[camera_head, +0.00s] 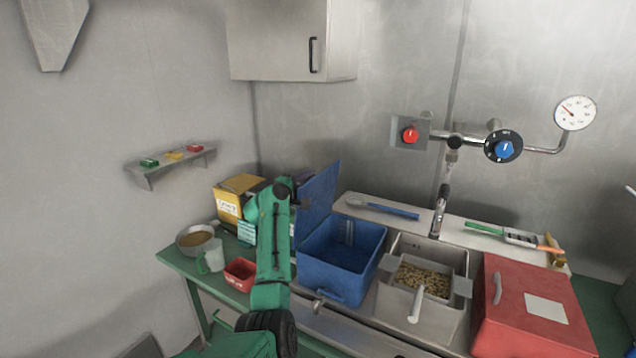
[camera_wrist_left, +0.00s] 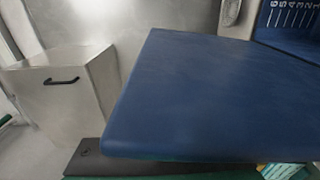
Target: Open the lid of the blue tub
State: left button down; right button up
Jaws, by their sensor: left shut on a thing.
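The blue tub (camera_head: 332,276) stands in the counter in the head view, with its inside showing. Its blue lid (camera_head: 322,188) stands raised, roughly upright, at the tub's left side. The lid also fills much of the left wrist view (camera_wrist_left: 215,95). My left gripper (camera_head: 298,197) is at the lid's left side, shut on the lid; its fingertips are mostly hidden by the arm and the lid. My right gripper is not in view.
To the right are a metal basin with a strainer of beans (camera_head: 424,281) and a red tub (camera_head: 530,310). A yellow box (camera_head: 231,203), a bowl (camera_head: 194,239), a pale mug (camera_head: 212,257) and a small red tray (camera_head: 240,271) stand at left. A tap (camera_head: 439,212) rises behind.

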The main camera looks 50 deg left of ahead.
pick_arm(q)
jog(key=shift+s+a+f+n, duration=0.1)
jog(key=shift+s+a+n, duration=0.2)
jog(key=shift+a+n, duration=0.45)
jog(key=shift+a, duration=0.15)
jog(key=c, duration=0.9)
grip_release()
jog(key=shift+s, duration=0.1)
jog(key=b+v, duration=0.5)
jog(key=v, duration=0.9)
jog(key=shift+s, duration=0.25)
